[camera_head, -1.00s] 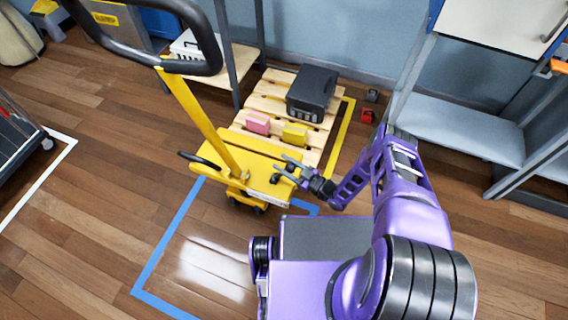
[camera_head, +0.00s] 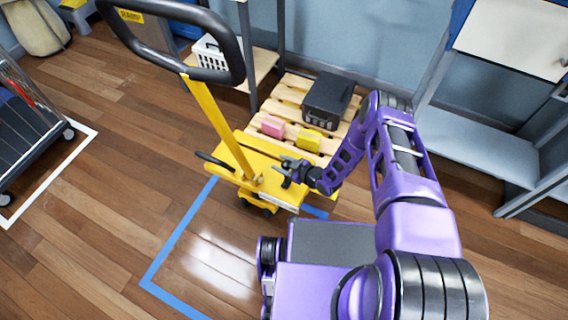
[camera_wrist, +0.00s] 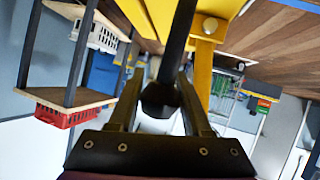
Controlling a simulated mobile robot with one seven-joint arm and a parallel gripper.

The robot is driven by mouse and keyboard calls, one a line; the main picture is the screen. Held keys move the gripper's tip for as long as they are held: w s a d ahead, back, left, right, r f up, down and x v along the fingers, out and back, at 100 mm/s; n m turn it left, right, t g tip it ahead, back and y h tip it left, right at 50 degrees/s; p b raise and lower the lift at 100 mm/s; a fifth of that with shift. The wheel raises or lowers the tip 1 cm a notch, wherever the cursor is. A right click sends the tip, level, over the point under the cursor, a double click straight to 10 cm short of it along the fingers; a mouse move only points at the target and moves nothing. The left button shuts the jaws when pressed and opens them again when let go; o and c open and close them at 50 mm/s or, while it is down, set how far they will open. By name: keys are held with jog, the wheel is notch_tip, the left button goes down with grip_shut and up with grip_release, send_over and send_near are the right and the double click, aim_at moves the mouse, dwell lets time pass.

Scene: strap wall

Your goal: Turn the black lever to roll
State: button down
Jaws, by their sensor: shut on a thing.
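The yellow pallet jack (camera_head: 258,160) stands in front of a wooden pallet in the head view. The black lever (camera_wrist: 178,45) runs as a dark bar down into my gripper in the wrist view. My gripper (camera_head: 288,172) is at the jack's right front side, beside the base of the yellow column. In the wrist view my gripper (camera_wrist: 160,88) is shut on the lever's thick dark end, between both fingers. In the head view the fingers largely hide that end. A pale label strip (camera_head: 278,203) on the jack's front edge is too small to read.
The black loop handle (camera_head: 235,55) rises on the yellow column at the left. The pallet (camera_head: 292,90) carries a black case (camera_head: 328,98), a pink box (camera_head: 273,126) and a yellow box (camera_head: 308,140). A grey shelf (camera_head: 470,140) stands right. Wooden floor is clear at lower left.

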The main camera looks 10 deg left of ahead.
jog(key=shift+c, duration=1.8)
grip_release()
jog(key=p+v, duration=0.2)
jog(key=v, duration=1.5)
jog(key=shift+d, duration=0.25)
jog(key=shift+s, duration=0.1)
